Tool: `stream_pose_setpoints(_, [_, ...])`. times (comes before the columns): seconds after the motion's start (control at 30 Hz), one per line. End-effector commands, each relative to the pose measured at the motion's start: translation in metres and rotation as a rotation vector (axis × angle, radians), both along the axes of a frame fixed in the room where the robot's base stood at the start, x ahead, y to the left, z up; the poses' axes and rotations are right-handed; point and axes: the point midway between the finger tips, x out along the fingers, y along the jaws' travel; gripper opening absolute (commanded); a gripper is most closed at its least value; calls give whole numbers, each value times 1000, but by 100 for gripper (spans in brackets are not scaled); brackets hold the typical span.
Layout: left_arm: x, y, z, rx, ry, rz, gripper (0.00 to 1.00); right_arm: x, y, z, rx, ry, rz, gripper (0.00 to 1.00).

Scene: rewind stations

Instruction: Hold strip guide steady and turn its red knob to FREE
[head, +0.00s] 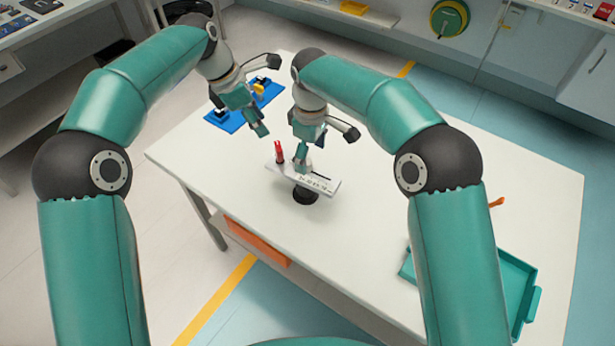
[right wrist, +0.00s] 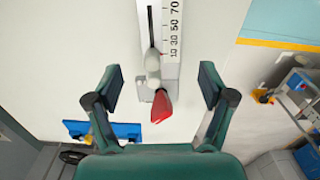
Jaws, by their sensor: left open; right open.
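The strip guide (head: 318,181) is a pale grey plate with a printed scale, on a round dark base (head: 305,195) on the white table. Its red knob (head: 279,152) stands up at the plate's left end. In the right wrist view the scale plate (right wrist: 163,40) runs up the picture and the red knob (right wrist: 162,106) lies between my open fingers, touching neither. My right gripper (head: 301,158) is above the guide, close to the knob; it shows open in the right wrist view (right wrist: 160,90). My left gripper (head: 260,130) is open and empty, up and left of the knob. The FREE mark is not readable.
A blue mat (head: 226,122) with small parts lies at the table's far left. A teal tray (head: 515,265) is at the right, partly behind my right arm. An orange bin (head: 256,242) hangs at the table's front edge.

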Motion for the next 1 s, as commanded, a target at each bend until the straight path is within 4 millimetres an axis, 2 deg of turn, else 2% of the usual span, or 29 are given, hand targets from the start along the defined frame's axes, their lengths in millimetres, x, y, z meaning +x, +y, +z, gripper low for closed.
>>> stream_pose_setpoints(0.03, [0, 0, 0, 0, 0, 0, 42, 0, -1, -11, -2, 4, 0, 82])
stream_pose_setpoints(0.3, [0, 1, 0, 0, -1, 0, 42, -1, 0, -65, -1, 4, 1, 82])
stream_pose_setpoints(0.5, [0, 1, 0, 0, -1, 1, 42, 0, 0, -94, -1, 2, 1, 82])
stream_pose_setpoints(0.7, [0, 1, 0, 0, -1, 1, 42, 0, 1, -108, -1, 1, 2, 82])
stream_pose_setpoints(1.0, [0, 2, 0, 0, -1, 1, 42, 0, 1, -109, -1, -1, 2, 82])
